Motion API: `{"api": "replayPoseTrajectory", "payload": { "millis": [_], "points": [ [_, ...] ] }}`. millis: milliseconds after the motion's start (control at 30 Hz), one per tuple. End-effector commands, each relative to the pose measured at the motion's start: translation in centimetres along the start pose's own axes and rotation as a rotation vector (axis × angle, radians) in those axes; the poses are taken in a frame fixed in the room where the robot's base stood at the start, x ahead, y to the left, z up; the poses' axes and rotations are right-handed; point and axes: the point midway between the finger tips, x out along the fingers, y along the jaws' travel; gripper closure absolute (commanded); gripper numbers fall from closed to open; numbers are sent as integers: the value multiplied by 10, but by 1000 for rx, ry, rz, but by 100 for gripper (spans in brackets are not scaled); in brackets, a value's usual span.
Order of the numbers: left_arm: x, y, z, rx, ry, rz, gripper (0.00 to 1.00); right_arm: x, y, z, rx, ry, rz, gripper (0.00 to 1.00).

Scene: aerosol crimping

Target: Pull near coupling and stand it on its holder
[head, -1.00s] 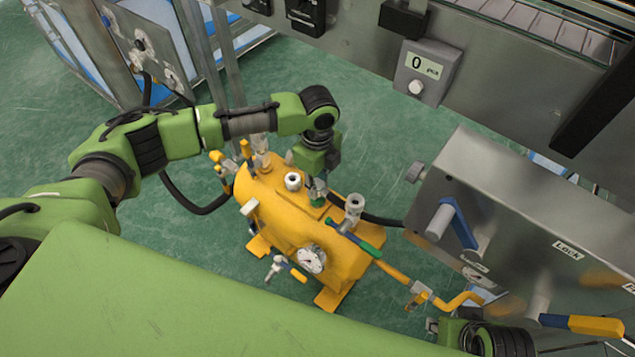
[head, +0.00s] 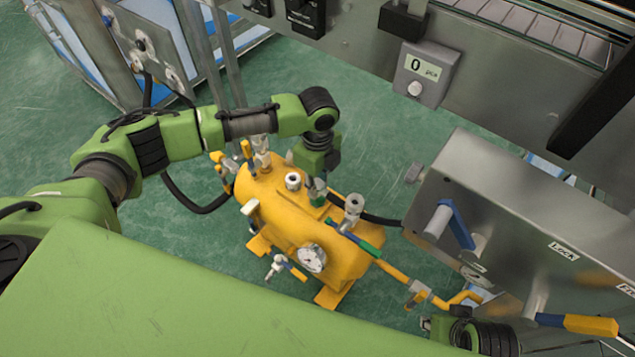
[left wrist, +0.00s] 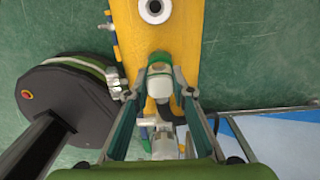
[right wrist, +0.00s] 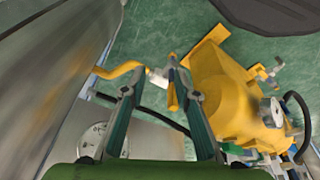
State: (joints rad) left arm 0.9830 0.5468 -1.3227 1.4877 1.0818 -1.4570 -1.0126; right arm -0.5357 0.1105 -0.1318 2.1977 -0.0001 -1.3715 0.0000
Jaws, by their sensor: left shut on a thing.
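My left gripper (head: 317,188) points down over the top of the yellow tank and is shut. In the left wrist view, its fingertips (left wrist: 160,80) close on both sides of a pale coupling with a green collar (left wrist: 161,87). Whether that coupling still sits on its fitting is hard to tell. My right gripper (right wrist: 153,82) shows its fingers apart, with a small metal pipe fitting (right wrist: 157,79) in the gap. I see no contact there. I cannot make out which part is the coupling's holder.
A metal cabinet (head: 520,215) with a blue lever (head: 461,226) stands at right. A counter box (head: 428,72) reads 0. Green floor is open behind the tank.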

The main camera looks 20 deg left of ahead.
Motion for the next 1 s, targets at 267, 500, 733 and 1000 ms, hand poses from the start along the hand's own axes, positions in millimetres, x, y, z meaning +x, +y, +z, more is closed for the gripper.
{"api": "replayPoseTrajectory", "payload": {
  "millis": [267, 500, 733, 1000],
  "points": [
    [0, 0, 0, 0, 0, 0, 100, 1, 0, -2, -1, 3, 1, 72],
    [0, 0, 0, 0, 0, 0, 100, 0, 1, -2, -3, 3, 1, 72],
    [0, 0, 0, 0, 0, 0, 100, 2, 1, 1, -5, -2, 3, 72],
    [0, 0, 0, 0, 0, 0, 100, 14, 1, 9, -6, -19, 2, 72]
  ]
}}
